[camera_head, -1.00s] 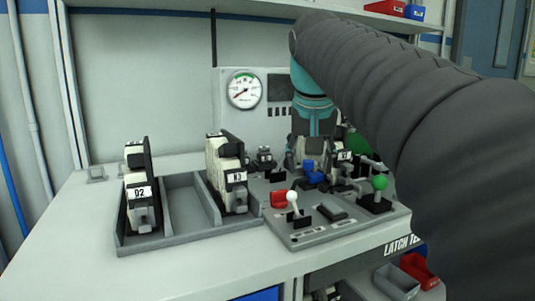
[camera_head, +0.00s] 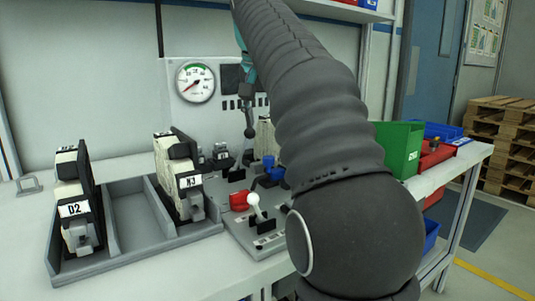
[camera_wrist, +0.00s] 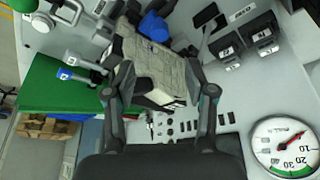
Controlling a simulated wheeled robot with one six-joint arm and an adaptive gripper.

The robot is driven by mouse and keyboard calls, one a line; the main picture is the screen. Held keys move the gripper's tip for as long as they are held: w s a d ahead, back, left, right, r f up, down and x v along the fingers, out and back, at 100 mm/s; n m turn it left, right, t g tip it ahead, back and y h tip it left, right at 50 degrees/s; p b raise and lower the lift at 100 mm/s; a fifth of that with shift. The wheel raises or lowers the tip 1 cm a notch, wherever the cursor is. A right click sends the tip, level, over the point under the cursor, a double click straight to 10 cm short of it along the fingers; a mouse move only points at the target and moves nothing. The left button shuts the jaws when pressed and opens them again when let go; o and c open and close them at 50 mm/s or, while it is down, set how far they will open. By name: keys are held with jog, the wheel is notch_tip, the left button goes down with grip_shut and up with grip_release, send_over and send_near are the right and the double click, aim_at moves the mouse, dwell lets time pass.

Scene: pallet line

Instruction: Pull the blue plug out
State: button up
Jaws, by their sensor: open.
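The blue plug (camera_head: 270,170) sits on the grey panel at the back of the bench, partly hidden by my arm in the head view. In the wrist view, a blue part (camera_wrist: 155,26) that looks like it shows at the top, beyond a beige module. My gripper (camera_wrist: 162,82) is open, with one finger on each side of the beige module (camera_wrist: 155,62) in that picture. I cannot tell whether the fingers touch the module. The head view mostly hides my gripper behind my arm.
A red block (camera_head: 239,200) and a white-knobbed lever (camera_head: 254,203) stand in front of the plug. A grey tray (camera_head: 140,222) holds labelled modules at left. A pressure gauge (camera_head: 195,82) is behind. A green bin (camera_head: 398,148) stands right of my arm.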

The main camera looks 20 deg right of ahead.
aim_at(269, 157)
jog(key=b+x, duration=0.2)
jog(key=x, duration=0.8)
jog(key=shift+d+f, duration=0.15)
jog(key=shift+f, duration=0.05)
grip_shut()
